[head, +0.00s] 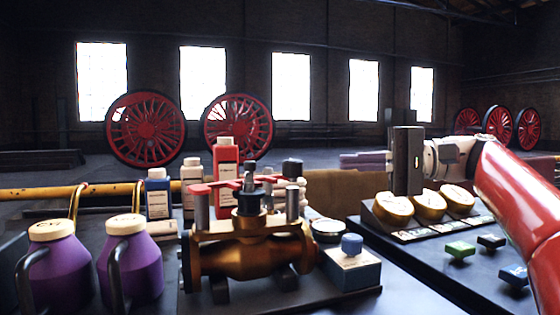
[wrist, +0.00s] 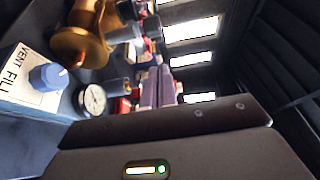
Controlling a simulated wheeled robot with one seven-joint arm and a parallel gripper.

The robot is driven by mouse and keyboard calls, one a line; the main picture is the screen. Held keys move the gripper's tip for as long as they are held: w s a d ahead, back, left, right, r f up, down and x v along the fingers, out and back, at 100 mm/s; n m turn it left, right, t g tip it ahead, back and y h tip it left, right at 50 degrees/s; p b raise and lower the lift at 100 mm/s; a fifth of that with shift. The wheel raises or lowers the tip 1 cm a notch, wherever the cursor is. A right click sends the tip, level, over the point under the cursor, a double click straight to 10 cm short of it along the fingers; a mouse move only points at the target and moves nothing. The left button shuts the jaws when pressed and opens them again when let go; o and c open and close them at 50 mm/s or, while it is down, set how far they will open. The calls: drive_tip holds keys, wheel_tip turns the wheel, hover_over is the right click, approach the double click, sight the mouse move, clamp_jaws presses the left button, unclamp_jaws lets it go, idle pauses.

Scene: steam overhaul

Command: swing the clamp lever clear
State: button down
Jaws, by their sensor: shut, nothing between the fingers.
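A brass valve body (head: 245,258) stands on the bench at the centre of the head view, with grey posts and a dark centre fitting on top. A red lever-like bar (head: 204,188) lies across its top; I cannot tell for sure which part is the clamp lever. The valve's brass end (wrist: 82,42) shows at the upper left of the wrist view. My gripper (head: 343,161) is to the right of the valve and higher, its fingers pointing left, shut and empty, apart from the valve. Its fingers (wrist: 158,86) also show in the wrist view.
A vent-fill box (head: 352,268) with a blue knob and a round gauge (head: 328,229) stand right of the valve. Purple jugs (head: 130,262) stand left, bottles (head: 226,165) behind. A right-hand panel holds brass-rimmed dials (head: 430,206) and coloured blocks (head: 460,249).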

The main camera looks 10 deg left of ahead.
drive_tip(key=shift+s, duration=0.1)
drive_tip(key=s+a, duration=0.1)
drive_tip(key=a, duration=1.3)
drive_tip(key=shift+s+f, duration=0.2)
drive_tip(key=shift+f, duration=0.15)
